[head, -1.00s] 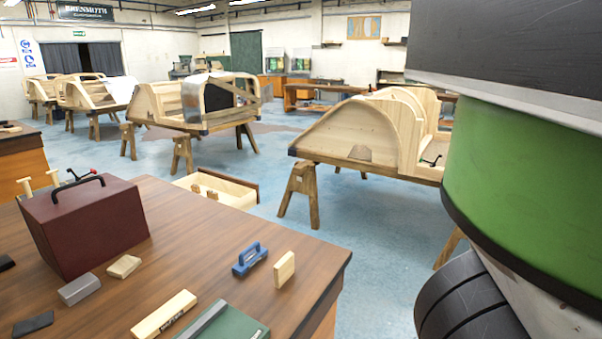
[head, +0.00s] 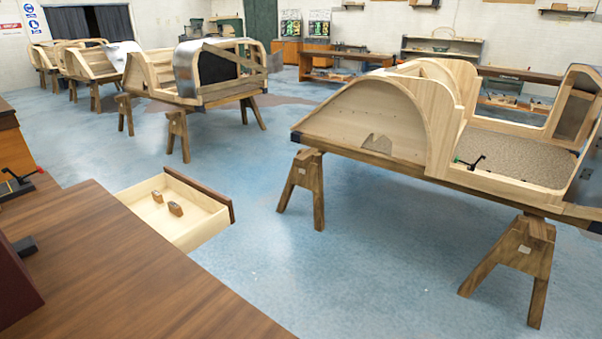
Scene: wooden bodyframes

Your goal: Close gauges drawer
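An open drawer (head: 222,213) of pale wood with a darker brown front sticks out beyond the far edge of the brown bench (head: 130,275) in the head view. Its front panel faces away to the right. Two small wooden-looking blocks (head: 175,209) lie inside it. The bench top hides the near end of the drawer. No label can be read on it, so I cannot tell if it is the gauges drawer. My gripper is not in view.
A wooden bodyframe on trestles (head: 380,130) stands right of the drawer, with blue floor (head: 285,260) clear between them. More bodyframes (head: 195,75) stand behind. A dark red box (head: 15,285) sits at the bench's left edge.

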